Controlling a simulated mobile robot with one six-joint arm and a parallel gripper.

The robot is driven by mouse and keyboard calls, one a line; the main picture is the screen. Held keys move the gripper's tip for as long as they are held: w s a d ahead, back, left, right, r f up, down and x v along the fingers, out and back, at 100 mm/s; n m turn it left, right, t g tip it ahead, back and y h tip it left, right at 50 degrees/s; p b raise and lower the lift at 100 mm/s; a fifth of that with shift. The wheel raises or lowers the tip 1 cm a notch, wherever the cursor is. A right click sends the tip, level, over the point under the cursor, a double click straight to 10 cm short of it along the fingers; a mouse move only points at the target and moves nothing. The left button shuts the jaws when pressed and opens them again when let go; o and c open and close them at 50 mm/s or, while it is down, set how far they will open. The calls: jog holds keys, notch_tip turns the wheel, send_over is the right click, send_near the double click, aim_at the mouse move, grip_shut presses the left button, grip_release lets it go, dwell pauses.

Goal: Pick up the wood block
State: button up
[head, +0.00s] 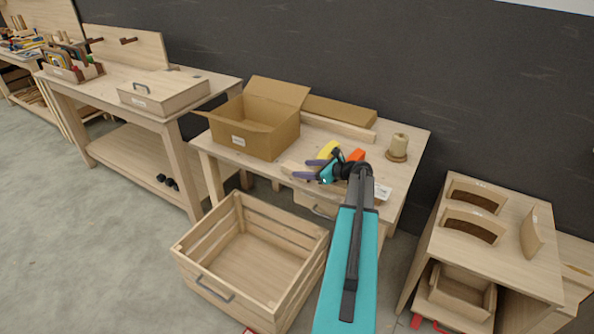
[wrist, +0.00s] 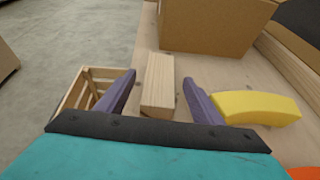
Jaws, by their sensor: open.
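The wood block (wrist: 158,82) is a pale, plain-grained rectangular block lying on the workbench, seen in the wrist view between my two purple fingers. My gripper (wrist: 160,88) is open, with one finger on each side of the block and a visible gap on both sides. In the head view, my gripper (head: 305,170) is low over the front part of the bench, and the pale block (head: 292,167) shows partly by the fingers.
An open cardboard box (head: 247,135) stands just beyond the block. A yellow curved piece (wrist: 256,106) lies right of my right finger, and an orange object (head: 356,155) is close by. A slatted wooden crate (head: 223,291) sits on the floor below the bench's front edge.

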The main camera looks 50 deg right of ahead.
jog(key=shift+x, duration=1.2)
jog(key=shift+c, duration=0.2)
jog(key=c, duration=1.1)
jog(key=shift+r, duration=0.1)
jog(key=shift+c, duration=0.3)
jog(key=shift+r+b, duration=0.4)
jog(key=shift+r, duration=0.8)
jog(key=s+a+r+b, duration=0.2)
jog(key=s+a+b, duration=0.2)
jog(key=s+a, duration=0.6)
jog(key=shift+a+r, duration=0.2)
jog(key=shift+a, duration=1)
